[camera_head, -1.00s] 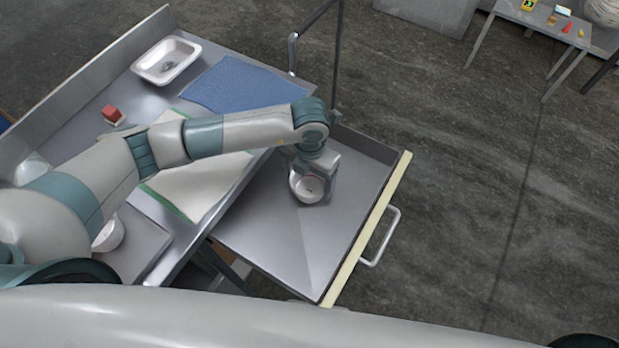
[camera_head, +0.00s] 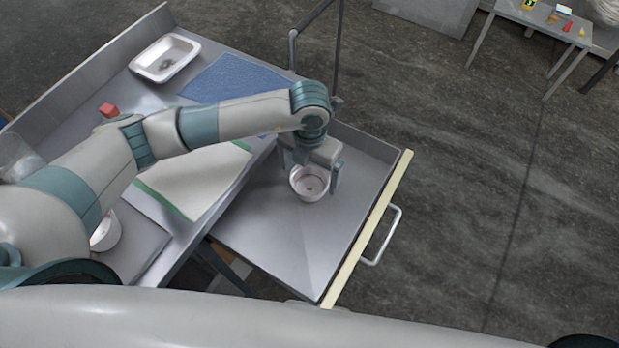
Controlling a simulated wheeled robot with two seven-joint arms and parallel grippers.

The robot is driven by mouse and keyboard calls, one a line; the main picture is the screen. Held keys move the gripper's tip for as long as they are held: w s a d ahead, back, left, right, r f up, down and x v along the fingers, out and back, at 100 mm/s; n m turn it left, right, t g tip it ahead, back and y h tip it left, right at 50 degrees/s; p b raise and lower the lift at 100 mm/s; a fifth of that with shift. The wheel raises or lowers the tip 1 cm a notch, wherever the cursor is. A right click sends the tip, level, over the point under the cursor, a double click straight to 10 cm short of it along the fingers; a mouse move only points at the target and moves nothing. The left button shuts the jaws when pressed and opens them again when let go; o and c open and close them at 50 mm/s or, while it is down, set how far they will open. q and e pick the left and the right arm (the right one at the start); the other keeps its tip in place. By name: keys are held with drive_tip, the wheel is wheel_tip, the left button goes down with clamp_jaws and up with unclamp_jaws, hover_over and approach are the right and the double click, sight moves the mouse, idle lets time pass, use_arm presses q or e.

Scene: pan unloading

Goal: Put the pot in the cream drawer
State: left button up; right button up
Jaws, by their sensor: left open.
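The pot (camera_head: 309,184) is a small round white vessel. It stands upright on the floor of the open cream-fronted drawer (camera_head: 352,258), towards its back. My left gripper (camera_head: 315,181) is over the drawer, right at the pot, with its fingers open. One finger shows to the right of the pot, apart from its rim; the other is partly hidden by the wrist. My right gripper is not in view.
The metal counter holds a white tray (camera_head: 165,76), a blue mat (camera_head: 232,82), a pale green-edged cloth (camera_head: 190,182), a red item (camera_head: 107,110) and a white bowl (camera_head: 107,232). The drawer handle (camera_head: 390,237) sticks out right. The drawer's front part is bare.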

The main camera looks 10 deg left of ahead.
use_arm(q)
wheel_tip(320, 180, up, 9)
drive_tip(key=b, duration=0.2)
drive_tip(key=shift+b, duration=0.3)
